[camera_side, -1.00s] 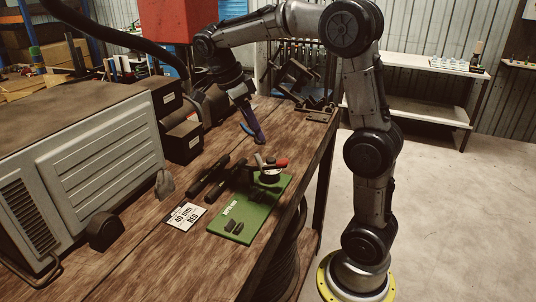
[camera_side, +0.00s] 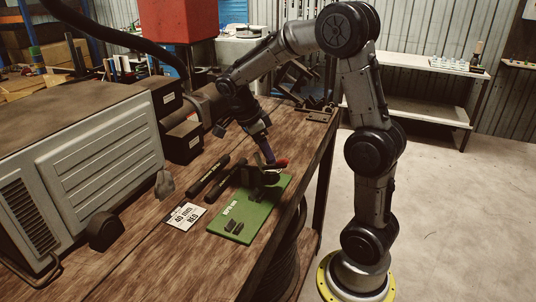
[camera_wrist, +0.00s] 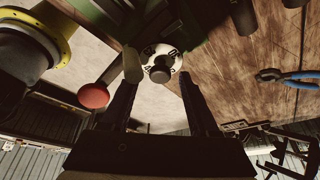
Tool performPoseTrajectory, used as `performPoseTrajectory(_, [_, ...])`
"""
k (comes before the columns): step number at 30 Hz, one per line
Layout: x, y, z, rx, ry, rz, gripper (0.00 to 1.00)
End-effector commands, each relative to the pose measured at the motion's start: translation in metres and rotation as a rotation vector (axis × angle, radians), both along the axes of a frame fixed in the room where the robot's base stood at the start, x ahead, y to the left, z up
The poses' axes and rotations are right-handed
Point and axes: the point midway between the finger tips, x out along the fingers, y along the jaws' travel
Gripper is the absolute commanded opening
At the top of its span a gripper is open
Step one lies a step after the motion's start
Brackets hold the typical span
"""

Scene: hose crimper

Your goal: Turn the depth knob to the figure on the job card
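The crimper (camera_side: 260,178) stands on a green base plate (camera_side: 233,222) on the bench, with a red ball-ended lever (camera_side: 281,162). In the wrist view the depth knob is a dark round grip (camera_wrist: 160,74) on a pale dial (camera_wrist: 163,53) with dark marks, which I cannot read. My gripper (camera_wrist: 158,82) is open, its two fingers apart on either side below the knob; contact is not visible. In the side view my gripper (camera_side: 268,158) points down just above the crimper. The red lever ball (camera_wrist: 93,95) is left of the fingers. The job card (camera_side: 185,216) reads "40 mm RED".
Two dark rods (camera_side: 208,177) lie left of the crimper. A large grey cabinet (camera_side: 90,165) takes the bench's left side. Blue-handled pliers (camera_wrist: 295,76) lie right of my gripper in the wrist view. Dark metal parts are at the bench's far end.

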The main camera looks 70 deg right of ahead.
Motion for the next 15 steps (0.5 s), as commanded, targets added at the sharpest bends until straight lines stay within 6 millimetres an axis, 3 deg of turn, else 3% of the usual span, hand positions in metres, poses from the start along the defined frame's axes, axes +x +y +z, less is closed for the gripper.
performPoseTrajectory(1, [0.0001,0.0001,0.0001,0.000,0.000,0.000,0.50])
performPoseTrajectory(9, [0.0002,0.0001,0.0003,0.000,0.000,0.000,0.01])
performPoseTrajectory(15, [0.0003,0.0002,0.0005,0.000,-0.001,0.001,0.00])
